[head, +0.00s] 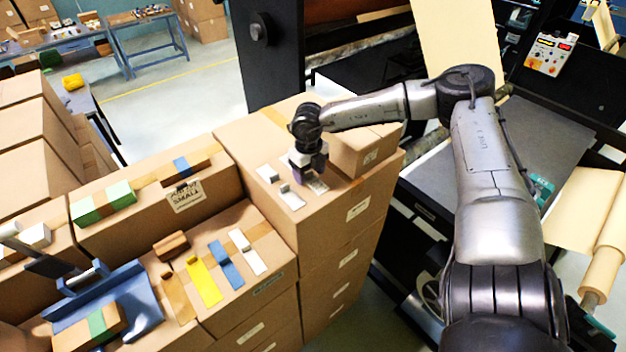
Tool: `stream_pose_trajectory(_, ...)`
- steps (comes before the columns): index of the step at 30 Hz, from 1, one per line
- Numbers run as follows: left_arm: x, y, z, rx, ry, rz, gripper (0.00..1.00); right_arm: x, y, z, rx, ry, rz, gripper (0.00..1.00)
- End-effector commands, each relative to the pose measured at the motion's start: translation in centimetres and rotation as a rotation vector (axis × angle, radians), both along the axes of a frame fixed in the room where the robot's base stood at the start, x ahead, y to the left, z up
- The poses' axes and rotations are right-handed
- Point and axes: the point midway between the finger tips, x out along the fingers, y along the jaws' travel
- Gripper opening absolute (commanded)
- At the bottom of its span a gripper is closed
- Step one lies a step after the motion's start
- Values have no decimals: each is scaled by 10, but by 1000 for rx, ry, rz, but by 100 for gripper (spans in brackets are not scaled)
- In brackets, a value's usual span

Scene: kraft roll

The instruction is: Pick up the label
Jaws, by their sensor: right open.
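My right gripper (308,172) points down over the top of a tall cardboard box stack (236,142) in the middle of the view. Its jaws are open. Below and beside it lie small white labels: one partly hidden under the gripper (318,186), one at front left (292,200) with a small grey block on it, and one further back left (266,173). I cannot tell whether the fingertips touch the label beneath them. My left gripper does not show.
A closed box (360,150) stands right beside my right gripper. Lower boxes at front left carry yellow (204,284), blue (226,265) and white (248,252) strips and a blue tray (140,290). A dark machine with a kraft paper roll (603,262) stands at right.

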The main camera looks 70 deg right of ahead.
Motion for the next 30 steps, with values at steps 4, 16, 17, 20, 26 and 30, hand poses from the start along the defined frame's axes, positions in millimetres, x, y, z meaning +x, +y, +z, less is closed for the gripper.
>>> stream_pose_trajectory(4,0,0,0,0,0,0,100,0,0,0,0,0,0,60)
stream_pose_trajectory(16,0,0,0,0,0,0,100,0,0,0,0,0,0,26)
stream_pose_trajectory(17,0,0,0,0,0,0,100,0,0,0,0,0,0,23)
stream_pose_trajectory(20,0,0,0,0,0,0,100,0,0,0,0,0,0,14)
stream_pose_trajectory(26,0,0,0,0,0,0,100,0,0,0,0,0,0,7)
stream_pose_trajectory(30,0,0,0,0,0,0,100,0,0,1,0,-1,0,7)
